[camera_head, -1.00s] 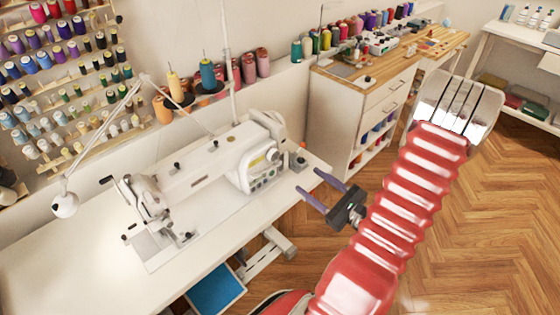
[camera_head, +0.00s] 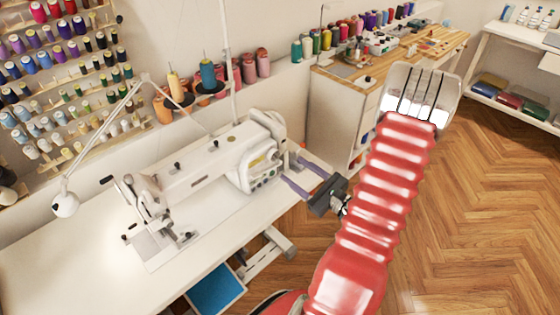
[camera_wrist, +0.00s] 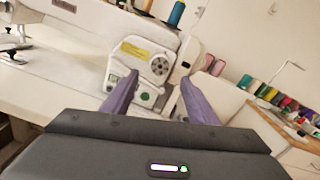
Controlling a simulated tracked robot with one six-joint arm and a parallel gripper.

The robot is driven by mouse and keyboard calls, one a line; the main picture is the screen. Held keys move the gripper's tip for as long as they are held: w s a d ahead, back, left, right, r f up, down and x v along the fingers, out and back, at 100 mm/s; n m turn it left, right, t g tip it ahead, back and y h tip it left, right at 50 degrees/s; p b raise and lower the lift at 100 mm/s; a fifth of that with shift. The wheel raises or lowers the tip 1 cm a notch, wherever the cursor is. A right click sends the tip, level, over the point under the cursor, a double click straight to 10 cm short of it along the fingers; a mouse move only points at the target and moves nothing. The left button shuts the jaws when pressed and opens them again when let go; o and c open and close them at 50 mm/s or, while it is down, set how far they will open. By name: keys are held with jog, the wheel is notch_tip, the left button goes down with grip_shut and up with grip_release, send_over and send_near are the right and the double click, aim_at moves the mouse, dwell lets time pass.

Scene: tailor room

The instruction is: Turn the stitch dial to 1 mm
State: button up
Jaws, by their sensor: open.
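The white sewing machine (camera_head: 200,172) stands on the white table. The stitch dial (camera_wrist: 157,66) is a round, light-coloured knob on the right end of its front panel in the wrist view, beside a yellow label. It also shows small in the head view (camera_head: 273,155). Its setting is too small to read. My gripper (camera_head: 292,172) is open, with two purple fingers pointing at the machine's right end. In the wrist view the fingers (camera_wrist: 158,88) are spread empty, one on each side below the dial, and look apart from it.
Green and dark buttons (camera_wrist: 145,97) sit below the dial on the panel. A lamp (camera_head: 66,204) stands at the left of the table. Thread cones (camera_head: 250,68) line the wall behind the machine. A wooden-topped cabinet (camera_head: 345,100) stands to the right.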

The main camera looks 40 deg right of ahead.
aim_at(275, 157)
jog(key=shift+w+a, duration=0.1)
jog(key=shift+w, duration=3.6)
jog(key=shift+c, duration=0.5)
jog(key=c, duration=0.9)
jog(key=shift+a, duration=0.2)
jog(key=shift+c, duration=0.3)
jog(key=shift+d, duration=0.1)
